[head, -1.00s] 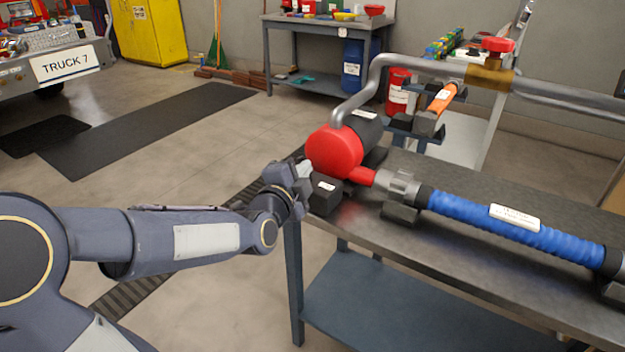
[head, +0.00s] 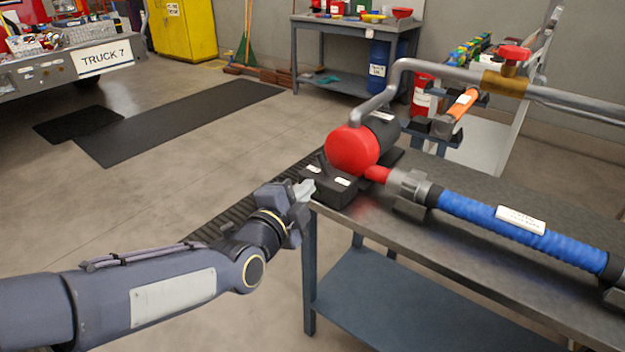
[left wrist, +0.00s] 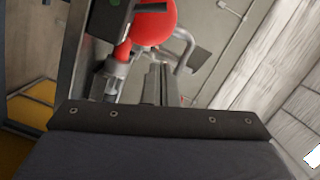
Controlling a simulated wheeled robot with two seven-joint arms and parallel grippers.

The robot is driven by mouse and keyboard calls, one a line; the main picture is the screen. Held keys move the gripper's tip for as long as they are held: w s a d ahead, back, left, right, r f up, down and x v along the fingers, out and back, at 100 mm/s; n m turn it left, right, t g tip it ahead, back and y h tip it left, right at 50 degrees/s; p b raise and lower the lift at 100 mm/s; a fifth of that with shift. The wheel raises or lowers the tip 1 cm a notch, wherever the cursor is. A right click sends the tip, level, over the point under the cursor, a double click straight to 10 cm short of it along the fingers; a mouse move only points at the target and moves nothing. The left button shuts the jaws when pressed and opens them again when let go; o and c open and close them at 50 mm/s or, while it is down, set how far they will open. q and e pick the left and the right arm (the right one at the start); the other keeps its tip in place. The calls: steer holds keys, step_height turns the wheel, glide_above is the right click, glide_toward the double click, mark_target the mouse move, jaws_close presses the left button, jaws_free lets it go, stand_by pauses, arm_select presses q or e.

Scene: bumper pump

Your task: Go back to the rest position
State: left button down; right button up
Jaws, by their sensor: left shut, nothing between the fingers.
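My left gripper (head: 303,190) is shut and empty in the head view, just off the near left corner of the workbench (head: 375,235). It is beside the black block (head: 338,187) with white labels at the pump's base, with a small gap. The pump has a red round end (head: 351,150), a grey bent pipe (head: 395,80) and a blue hose (head: 510,228) lying along the bench. In the left wrist view the red round end (left wrist: 155,22) shows beyond my gripper (left wrist: 160,85). My right gripper is not in view.
A red valve handle (head: 514,53) sits on the pipe. Behind stand a grey table (head: 345,25), a blue drum (head: 378,65) and a yellow cabinet (head: 185,30). The truck bumper (head: 70,65) is at the far left.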

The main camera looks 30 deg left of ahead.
arm_select(q)
steer(key=shift+s, duration=0.15)
stand_by(0.4)
steer(key=s+d+f+n+g+h, duration=0.3)
steer(key=s+d+f+n+g, duration=0.25)
steer(key=s+n, duration=0.2)
steer(key=s+d+f+n+g+h, duration=0.2)
steer(key=s+d+f+n+g, duration=0.2)
steer(key=s+f+n+g, duration=0.4)
step_height(320, 180, up, 26)
steer(key=s+t+p, duration=0.2)
steer(key=p, duration=2.2)
steer(key=shift+d+m+h, duration=0.25)
steer(key=shift+m+h, duration=0.05)
steer(key=shift+m, duration=0.15)
steer(key=shift+s, duration=0.1)
